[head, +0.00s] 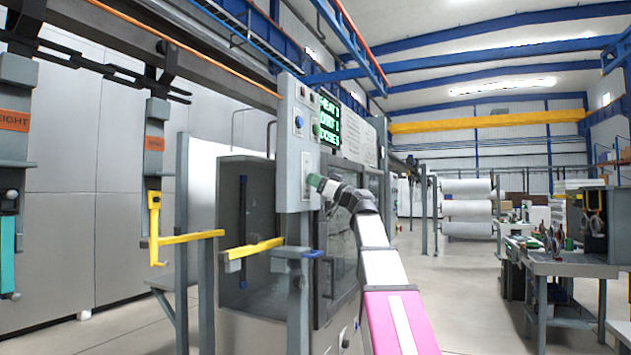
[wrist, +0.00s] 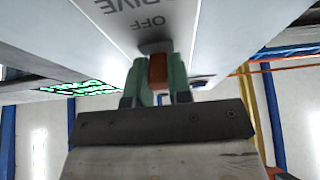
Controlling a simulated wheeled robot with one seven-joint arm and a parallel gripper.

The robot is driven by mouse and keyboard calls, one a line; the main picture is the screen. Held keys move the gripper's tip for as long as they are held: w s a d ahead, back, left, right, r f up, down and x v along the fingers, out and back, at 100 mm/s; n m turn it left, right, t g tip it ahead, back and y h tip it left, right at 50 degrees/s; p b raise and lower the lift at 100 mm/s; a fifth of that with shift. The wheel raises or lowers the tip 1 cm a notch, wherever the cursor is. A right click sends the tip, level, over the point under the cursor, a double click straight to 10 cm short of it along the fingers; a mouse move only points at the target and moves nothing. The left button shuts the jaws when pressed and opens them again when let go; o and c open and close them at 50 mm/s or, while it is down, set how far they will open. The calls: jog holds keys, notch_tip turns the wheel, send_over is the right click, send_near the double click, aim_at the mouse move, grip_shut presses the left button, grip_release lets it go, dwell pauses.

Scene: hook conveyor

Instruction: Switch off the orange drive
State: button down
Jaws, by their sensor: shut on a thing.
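The orange drive switch (wrist: 158,72) shows in the wrist view as an orange-brown handle on a dark round base, below the upside-down words OFF and DRIVE. My gripper (wrist: 159,64) has its two green fingers on either side of the handle and is shut on it. In the head view my gripper (head: 318,182) reaches the lower front of the grey control panel (head: 296,160). There the fingers hide the switch. Which position the switch is turned to cannot be made out.
A blue button (head: 299,122) sits higher on the panel, beside a green-lettered display (head: 329,123). A grey cabinet (head: 262,190) stands below left, with yellow bars (head: 256,249) near it. Hooks hang from the overhead conveyor at left. A workbench (head: 570,268) stands right, beyond open floor.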

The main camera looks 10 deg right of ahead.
dwell(0.3)
jog(key=c, duration=1)
grip_release()
jog(key=shift+c, duration=0.2)
jog(key=v, duration=1.1)
